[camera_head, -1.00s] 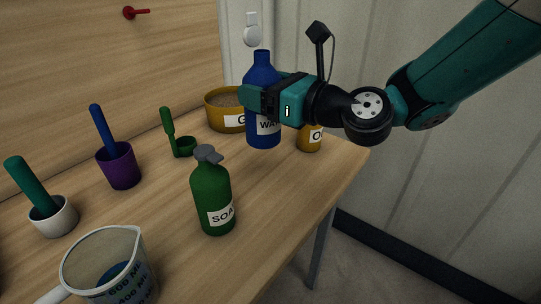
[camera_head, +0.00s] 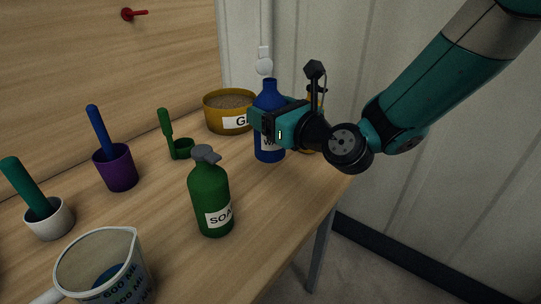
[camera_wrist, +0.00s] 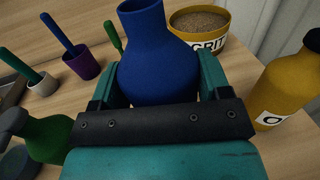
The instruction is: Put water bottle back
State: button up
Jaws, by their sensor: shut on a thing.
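The blue water bottle (camera_head: 269,98) stands upright at the right part of the wooden table, with a white label partly hidden by my gripper. My gripper (camera_head: 262,122) is shut around the bottle's body from the right. In the wrist view the bottle (camera_wrist: 155,55) sits between the two teal fingers (camera_wrist: 155,85), its neck pointing up and away. Its base seems to be at or very near the tabletop; I cannot tell whether it touches.
A yellow grit tub (camera_head: 226,120) stands just behind the bottle, and a yellow bottle (camera_wrist: 287,88) stands to its right, partly hidden by my arm. The green soap bottle (camera_head: 210,200) stands nearer. Purple (camera_head: 116,171) and white (camera_head: 48,222) cups and a measuring jug (camera_head: 92,272) are left. The table's right edge is close.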

notch_tip(320, 180, down, 7)
jog(key=b, duration=0.4)
jog(key=shift+f, duration=0.1)
jog(key=o, duration=1.2)
jog(key=shift+c, duration=0.2)
